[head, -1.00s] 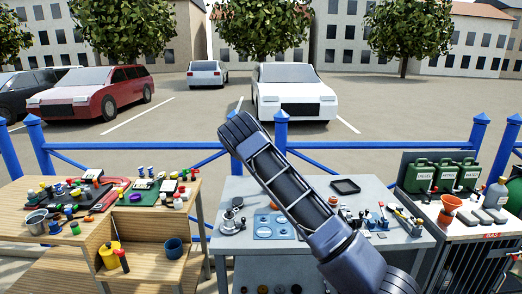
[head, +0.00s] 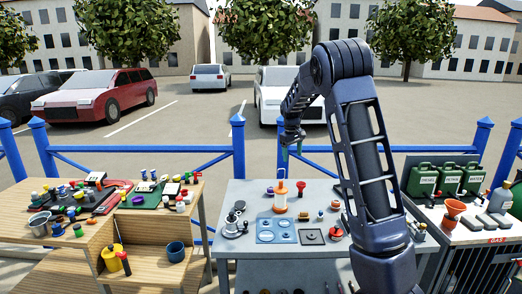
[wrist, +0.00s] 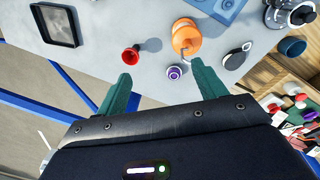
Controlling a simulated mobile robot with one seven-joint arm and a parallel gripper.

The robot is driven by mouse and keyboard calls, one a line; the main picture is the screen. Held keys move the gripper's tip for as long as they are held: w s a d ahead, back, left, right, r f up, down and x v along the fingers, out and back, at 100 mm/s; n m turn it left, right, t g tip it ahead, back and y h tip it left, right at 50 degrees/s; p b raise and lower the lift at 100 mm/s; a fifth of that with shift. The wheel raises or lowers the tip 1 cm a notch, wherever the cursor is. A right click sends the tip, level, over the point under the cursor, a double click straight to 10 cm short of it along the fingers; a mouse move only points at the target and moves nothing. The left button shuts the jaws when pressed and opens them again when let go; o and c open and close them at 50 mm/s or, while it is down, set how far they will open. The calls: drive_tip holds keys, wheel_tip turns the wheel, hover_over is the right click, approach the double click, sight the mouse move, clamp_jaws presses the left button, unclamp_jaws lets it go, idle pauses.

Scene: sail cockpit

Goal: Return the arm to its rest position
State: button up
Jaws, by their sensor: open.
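My arm (head: 358,125) rises in front of the grey table, bends at the top and reaches down to the left. My gripper (head: 291,150) hangs above the back of the table in the head view. In the wrist view my gripper (wrist: 164,85) shows two green fingers spread apart with nothing held between them. A small purple-topped piece (wrist: 175,72) and an orange lantern-like object (wrist: 187,38) appear on the table beyond the fingertips. The lantern also stands upright in the head view (head: 281,195), below the gripper.
The grey table (head: 245,190) carries small parts, a blue plate (head: 277,231) and, in the wrist view, a black tray (wrist: 57,25). A wooden bench (head: 160,221) is at left. Green canisters (head: 422,178) stand at right. A blue fence (head: 238,150) runs behind.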

drive_tip(key=s+d+r+m+t+y, duration=0.1)
drive_tip(key=s+d+r, duration=0.3)
drive_tip(key=s, duration=0.4)
drive_tip(key=s+d+r+m, duration=0.2)
drive_tip(key=s+d+r, duration=0.1)
drive_tip(key=s, duration=0.4)
drive_tip(key=s+d+r+m+t+y, duration=0.1)
drive_tip(key=s+d+r, duration=0.3)
drive_tip(key=s, duration=0.4)
drive_tip(key=s+d+f+m+t, duration=0.1)
drive_tip(key=s+f, duration=0.1)
drive_tip(key=s, duration=0.8)
drive_tip(key=s+d+f+m+h, duration=0.1)
drive_tip(key=s+f+m, duration=0.1)
drive_tip(key=s, duration=0.9)
drive_tip(key=shift+s+d+t, duration=0.3)
drive_tip(key=shift+d+t, duration=0.05)
drive_tip(key=shift+t, duration=0.05)
